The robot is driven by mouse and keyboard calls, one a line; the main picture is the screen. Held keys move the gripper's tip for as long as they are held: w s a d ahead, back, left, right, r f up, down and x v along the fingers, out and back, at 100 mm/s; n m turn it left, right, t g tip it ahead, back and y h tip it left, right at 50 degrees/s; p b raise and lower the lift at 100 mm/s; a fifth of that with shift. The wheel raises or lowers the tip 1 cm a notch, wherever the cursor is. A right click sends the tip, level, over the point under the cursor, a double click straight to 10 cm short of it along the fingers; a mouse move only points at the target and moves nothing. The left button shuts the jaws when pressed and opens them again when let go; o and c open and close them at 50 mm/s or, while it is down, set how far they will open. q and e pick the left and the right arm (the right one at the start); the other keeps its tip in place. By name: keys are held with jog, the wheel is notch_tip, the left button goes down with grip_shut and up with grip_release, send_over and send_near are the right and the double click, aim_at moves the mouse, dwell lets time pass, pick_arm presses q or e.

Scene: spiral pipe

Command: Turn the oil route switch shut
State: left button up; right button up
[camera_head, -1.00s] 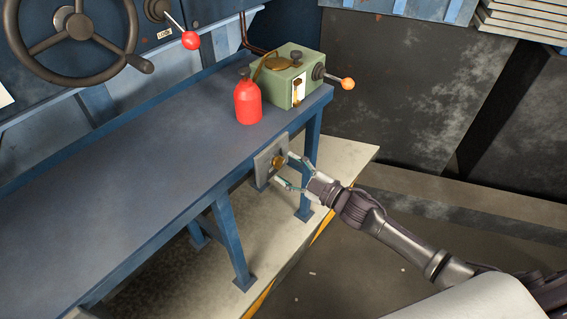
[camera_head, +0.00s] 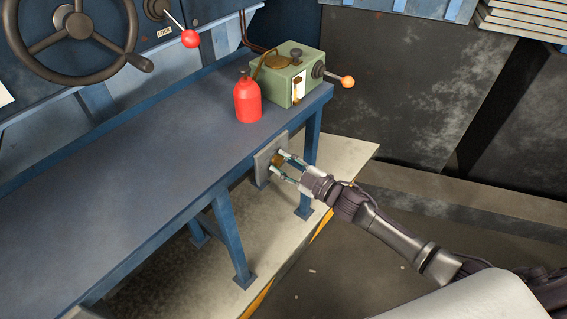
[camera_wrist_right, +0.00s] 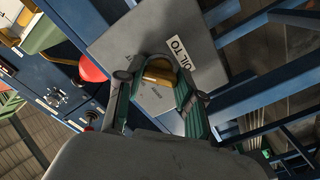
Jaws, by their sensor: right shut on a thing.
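The oil route switch is a brass-coloured knob (camera_head: 277,159) on a grey plate (camera_head: 262,167) fixed to the front edge of the blue bench. In the right wrist view the brass knob (camera_wrist_right: 159,72) sits between my fingers, on the grey plate (camera_wrist_right: 120,45) with a label reading "OIL TO". The rest of the label is hidden or cut off. My right gripper (camera_head: 281,164) is shut on the knob, one finger on each side; it also shows in the right wrist view (camera_wrist_right: 158,88). My left gripper is not in view.
A red oil can (camera_head: 248,101) and a green box (camera_head: 290,78) with an orange-knobbed lever (camera_head: 347,82) stand on the blue bench (camera_head: 150,160). A handwheel (camera_head: 80,36) and a red-knobbed lever (camera_head: 190,39) are on the back panel. Bench legs stand below the plate.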

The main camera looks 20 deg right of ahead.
jog(key=shift+f+n+b, duration=0.1)
jog(key=shift+n+b, duration=1.6)
jog(key=shift+n, duration=3.2)
jog(key=o, duration=1.2)
jog(key=shift+c, duration=0.2)
